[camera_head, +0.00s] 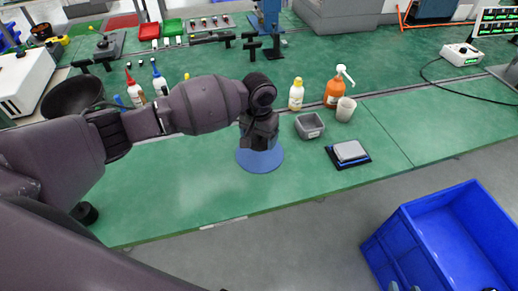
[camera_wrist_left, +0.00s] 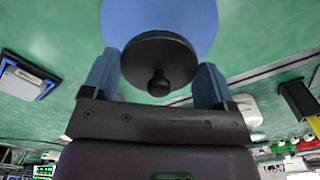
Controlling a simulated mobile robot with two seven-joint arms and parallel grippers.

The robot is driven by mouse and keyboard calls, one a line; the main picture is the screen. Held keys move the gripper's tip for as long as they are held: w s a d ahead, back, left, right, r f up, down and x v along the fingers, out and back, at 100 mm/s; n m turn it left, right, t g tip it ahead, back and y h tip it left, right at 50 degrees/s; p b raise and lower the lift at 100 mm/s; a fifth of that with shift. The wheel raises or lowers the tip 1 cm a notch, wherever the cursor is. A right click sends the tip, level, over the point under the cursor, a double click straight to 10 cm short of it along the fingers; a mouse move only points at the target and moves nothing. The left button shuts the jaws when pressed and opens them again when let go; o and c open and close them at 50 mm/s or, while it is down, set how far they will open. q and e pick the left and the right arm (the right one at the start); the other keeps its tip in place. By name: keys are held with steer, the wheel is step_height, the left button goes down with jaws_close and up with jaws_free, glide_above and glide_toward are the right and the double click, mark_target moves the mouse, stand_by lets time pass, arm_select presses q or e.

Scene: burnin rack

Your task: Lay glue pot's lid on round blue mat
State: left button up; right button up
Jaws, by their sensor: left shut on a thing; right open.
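The round blue mat (camera_head: 262,160) lies flat on the green bench, partly hidden under my left gripper (camera_head: 260,138). In the left wrist view the dark round lid (camera_wrist_left: 160,60) with its small knob sits between the two fingers of my left gripper, which is shut on it. The mat (camera_wrist_left: 160,15) shows behind the lid; whether they touch is hard to tell. A dark round vessel (camera_head: 72,96) stands at the left, partly hidden by my arm; it may be the glue pot. My right gripper (camera_head: 404,286) is just visible at the bottom edge, open.
A grey square tray (camera_head: 309,126), a white cup (camera_head: 346,109), an orange pump bottle (camera_head: 335,92) and a white bottle (camera_head: 296,94) stand right of the mat. A grey block lies on a dark pad (camera_head: 334,159). A blue crate (camera_head: 455,235) is at lower right.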

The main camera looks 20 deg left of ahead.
mark_target(259, 154)
arm_select(q)
steer(key=shift+f+b, duration=0.4)
steer(key=shift+f, duration=2.3)
arm_select(e)
steer(key=shift+w+f, duration=0.3)
steer(key=shift+w, duration=0.05)
steer(key=shift+s, duration=0.1)
arm_select(q)
steer(key=o, duration=0.6)
steer(key=shift+f, duration=0.1)
steer(key=shift+c, duration=0.2)
steer(key=shift+o, duration=1.2)
arm_select(e)
steer(key=shift+s+f, duration=0.2)
steer(key=shift+s, duration=0.15)
